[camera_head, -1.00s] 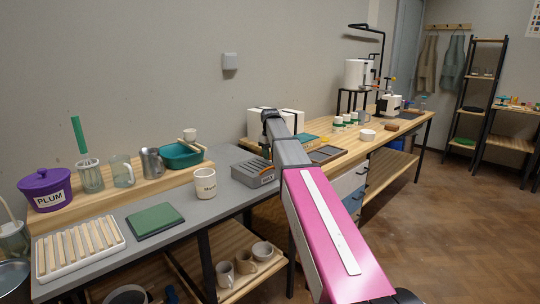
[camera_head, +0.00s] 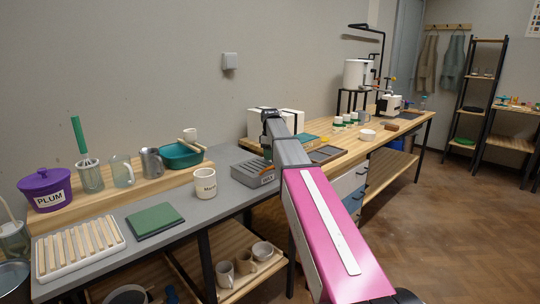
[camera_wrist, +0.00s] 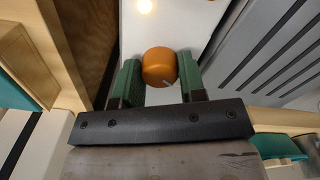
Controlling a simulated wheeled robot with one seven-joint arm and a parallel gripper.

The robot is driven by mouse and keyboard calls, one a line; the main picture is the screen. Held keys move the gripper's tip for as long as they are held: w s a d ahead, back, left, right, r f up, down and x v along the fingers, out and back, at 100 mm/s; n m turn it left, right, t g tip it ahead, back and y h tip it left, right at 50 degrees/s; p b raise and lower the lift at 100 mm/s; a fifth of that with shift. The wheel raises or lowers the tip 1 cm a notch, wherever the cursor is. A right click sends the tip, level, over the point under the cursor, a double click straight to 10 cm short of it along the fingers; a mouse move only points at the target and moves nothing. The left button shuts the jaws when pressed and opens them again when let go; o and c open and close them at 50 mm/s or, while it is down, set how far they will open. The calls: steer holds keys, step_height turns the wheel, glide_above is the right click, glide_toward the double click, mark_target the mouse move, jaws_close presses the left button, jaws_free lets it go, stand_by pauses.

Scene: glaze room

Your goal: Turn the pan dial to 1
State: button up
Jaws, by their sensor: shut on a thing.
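An orange round dial (camera_wrist: 158,66) with a short white mark near its lower right edge shows in the wrist view. It sits against a pale panel (camera_wrist: 190,28) with a bright lit spot near the top. My gripper (camera_wrist: 159,78) has its two green fingers on either side of the dial and is shut on it. In the head view my gripper (camera_head: 268,152) points down behind the grey slotted box (camera_head: 245,175), and the dial is hidden there. I cannot read any numbers around the dial.
A white mug (camera_head: 205,184), a green pad (camera_head: 155,221) and a white slatted rack (camera_head: 80,247) stand on the grey bench to the left. White boxes (camera_head: 292,121) stand behind my gripper. A dark tray (camera_head: 326,154) lies to its right.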

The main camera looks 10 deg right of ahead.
steer(key=o, duration=0.6)
steer(key=shift+o, duration=0.2)
step_height(320, 180, up, 11)
stand_by(0.4)
steer(key=shift+f, duration=0.1)
